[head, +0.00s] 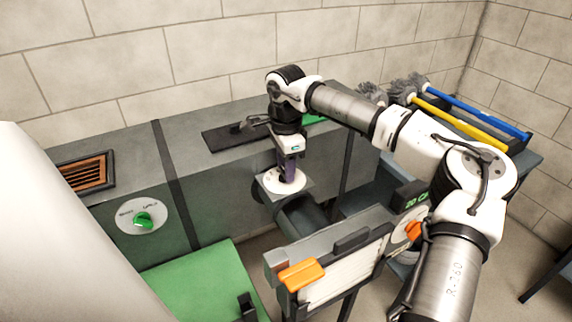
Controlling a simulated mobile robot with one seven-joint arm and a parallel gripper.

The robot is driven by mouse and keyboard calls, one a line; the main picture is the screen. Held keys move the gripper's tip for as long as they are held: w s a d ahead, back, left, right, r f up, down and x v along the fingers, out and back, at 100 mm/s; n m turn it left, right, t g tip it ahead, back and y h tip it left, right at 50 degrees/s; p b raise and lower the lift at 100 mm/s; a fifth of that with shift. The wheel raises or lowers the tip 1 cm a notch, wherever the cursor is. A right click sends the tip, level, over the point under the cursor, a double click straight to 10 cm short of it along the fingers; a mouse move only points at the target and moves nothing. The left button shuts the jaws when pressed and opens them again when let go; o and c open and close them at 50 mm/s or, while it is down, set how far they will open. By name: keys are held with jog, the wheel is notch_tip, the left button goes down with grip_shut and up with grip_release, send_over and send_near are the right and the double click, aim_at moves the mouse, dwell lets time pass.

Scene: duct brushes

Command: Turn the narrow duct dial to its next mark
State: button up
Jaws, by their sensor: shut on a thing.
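The narrow duct dial has a round white face (270,182) on a small grey plate, above the dark narrow duct (305,217). A second dial with a green knob (144,219) is on the front of the large grey duct at left. A third dial with an orange knob (414,231) is at right, partly behind my arm.
A grey box with an orange handle (301,275) stands in front of the narrow duct. A green panel (200,285) lies at lower left. Brushes with yellow (459,122) and blue (480,106) handles lie at the back right. An orange vent (87,172) is at left.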

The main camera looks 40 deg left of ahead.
jog(key=shift+n, duration=0.5)
jog(key=o, duration=1)
notch_tip(320, 180, up, 14)
jog(key=b, duration=0.1)
jog(key=shift+b, duration=0.4)
jog(key=shift+f, duration=0.15)
